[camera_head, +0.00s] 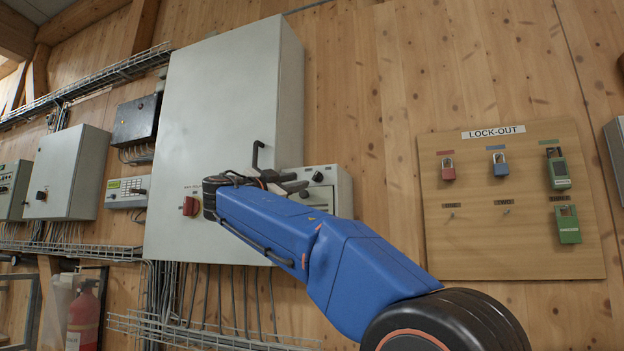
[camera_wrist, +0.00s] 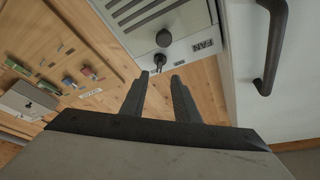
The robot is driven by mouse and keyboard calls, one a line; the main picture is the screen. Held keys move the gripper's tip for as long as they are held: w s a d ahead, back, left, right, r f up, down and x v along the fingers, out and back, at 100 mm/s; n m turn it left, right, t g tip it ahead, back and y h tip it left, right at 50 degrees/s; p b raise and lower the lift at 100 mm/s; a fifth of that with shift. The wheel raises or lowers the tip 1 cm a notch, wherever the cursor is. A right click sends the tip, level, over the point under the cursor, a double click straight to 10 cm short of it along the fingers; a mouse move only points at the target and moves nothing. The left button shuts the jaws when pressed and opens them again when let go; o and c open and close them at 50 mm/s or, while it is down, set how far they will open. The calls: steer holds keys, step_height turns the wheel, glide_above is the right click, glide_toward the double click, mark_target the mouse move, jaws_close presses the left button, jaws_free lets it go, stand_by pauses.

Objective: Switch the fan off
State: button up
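The fan control box (camera_head: 341,190) is a light grey box on the wooden wall, right of the large grey cabinet, partly hidden behind my arm. In the wrist view the same box (camera_wrist: 183,20) shows turned around, with a "FAN" label (camera_wrist: 206,46), a round black knob (camera_wrist: 163,38) and a smaller dark switch or key (camera_wrist: 160,57) beside it. My gripper (camera_wrist: 162,76) is open and empty. Its two fingers point at the box, with the smaller dark piece seen between and just beyond the tips. I cannot tell whether they touch it.
The large grey cabinet (camera_head: 208,100) with a black handle (camera_head: 257,155) and a red rotary switch (camera_head: 190,206) stands close on the left. A lock-out board (camera_head: 520,245) with padlocks hangs at the right. Cable trays and hanging cables run below. Bare wood wall lies between.

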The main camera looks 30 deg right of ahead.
mark_target(314, 177)
steer(key=x, duration=0.9)
steer(key=shift+d, duration=0.15)
jaws_close()
